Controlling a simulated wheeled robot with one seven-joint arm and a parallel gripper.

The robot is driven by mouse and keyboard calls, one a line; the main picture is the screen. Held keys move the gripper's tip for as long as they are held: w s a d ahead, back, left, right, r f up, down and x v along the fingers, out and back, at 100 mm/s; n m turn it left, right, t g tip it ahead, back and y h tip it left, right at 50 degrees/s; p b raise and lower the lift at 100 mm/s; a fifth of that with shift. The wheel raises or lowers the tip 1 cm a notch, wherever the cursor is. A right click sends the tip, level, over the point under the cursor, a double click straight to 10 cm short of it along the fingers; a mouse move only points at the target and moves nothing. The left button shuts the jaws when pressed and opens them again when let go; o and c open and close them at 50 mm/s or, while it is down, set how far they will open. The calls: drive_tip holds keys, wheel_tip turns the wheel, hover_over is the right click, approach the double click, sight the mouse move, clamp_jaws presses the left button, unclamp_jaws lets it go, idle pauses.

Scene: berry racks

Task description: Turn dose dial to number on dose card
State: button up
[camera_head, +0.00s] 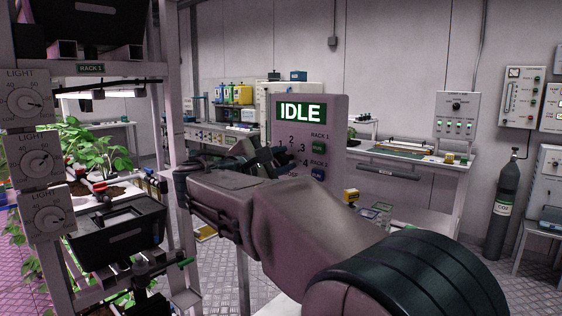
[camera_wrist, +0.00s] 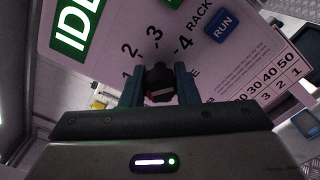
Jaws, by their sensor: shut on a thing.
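The dose dial is a small black knob (camera_wrist: 158,86) on a pale upright panel (camera_head: 335,118). Numbers 1, 2, 3 and 4 are printed around it. In the wrist view my gripper (camera_wrist: 160,72) is shut on the knob, one blue-grey finger on each side. A pale mark shows on the knob, but I cannot tell which number it points to. In the head view my gripper (camera_head: 268,160) reaches the panel and hides the knob. A printed chart (camera_wrist: 278,88) with rows of numbers is partly visible at the panel's right; I cannot tell whether it is the dose card.
The panel's lit display (camera_head: 299,112) reads IDLE. A green button (camera_head: 319,148) and a blue button (camera_head: 318,174) sit right of the dial. A plant rack (camera_head: 92,68) with light dials stands at left. A bench (camera_head: 420,152) and grey CO2 cylinder (camera_head: 504,205) stand at right.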

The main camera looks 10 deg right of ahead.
drive_tip(key=o, duration=1)
drive_tip(key=shift+c, duration=0.2)
drive_tip(key=shift+a, duration=0.1)
drive_tip(key=v, duration=1.3)
drive_tip(key=shift+s+a, duration=0.25)
